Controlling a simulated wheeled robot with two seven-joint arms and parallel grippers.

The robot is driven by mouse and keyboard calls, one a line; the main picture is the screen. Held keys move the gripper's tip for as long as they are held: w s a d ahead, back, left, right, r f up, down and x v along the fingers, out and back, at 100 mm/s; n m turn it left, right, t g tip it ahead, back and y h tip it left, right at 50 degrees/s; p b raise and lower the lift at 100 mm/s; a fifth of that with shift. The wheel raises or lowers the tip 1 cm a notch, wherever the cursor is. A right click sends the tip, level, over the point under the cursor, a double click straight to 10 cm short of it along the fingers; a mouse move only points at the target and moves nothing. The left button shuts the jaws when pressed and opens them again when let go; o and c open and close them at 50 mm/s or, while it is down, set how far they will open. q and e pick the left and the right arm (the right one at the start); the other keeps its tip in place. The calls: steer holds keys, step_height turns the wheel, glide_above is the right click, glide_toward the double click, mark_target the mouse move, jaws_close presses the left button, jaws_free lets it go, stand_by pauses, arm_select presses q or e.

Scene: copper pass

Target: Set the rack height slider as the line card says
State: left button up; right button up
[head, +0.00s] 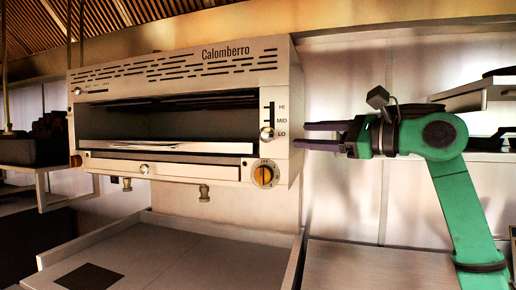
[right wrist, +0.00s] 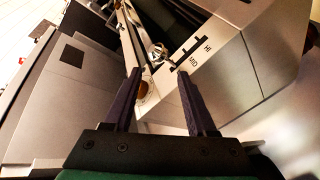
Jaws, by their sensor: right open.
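The rack height slider (head: 267,134) is a round metal knob on a notched slot at the right of the Calomberro grill's (head: 225,75) front. The slot is marked HI, MID and LO, and the knob sits at the LO mark. It also shows in the right wrist view (right wrist: 158,52), beyond the fingertips. My right gripper (head: 306,136) is open and empty, to the right of the grill and apart from the slider. Its two dark fingers show in the right wrist view (right wrist: 161,72). I cannot make out a line card. My left gripper is out of view.
A tray-like counter (head: 190,245) with raised edges lies under the grill. Shelves (head: 480,90) stand behind my right arm. A dark box (head: 25,150) stands at the far left.

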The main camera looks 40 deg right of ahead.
mark_target(271, 130)
steer(key=p+x, duration=0.1)
steer(key=x, duration=0.1)
steer(key=p+x, duration=0.2)
steer(key=r+p+x, duration=0.1)
steer(key=x, duration=0.1)
steer(key=shift+a, duration=0.35)
steer(key=f+p+x, duration=0.1)
steer(key=p+x, duration=0.6)
steer(key=x, duration=0.1)
steer(key=shift+w, duration=0.15)
jaws_close()
steer(key=shift+f, duration=0.15)
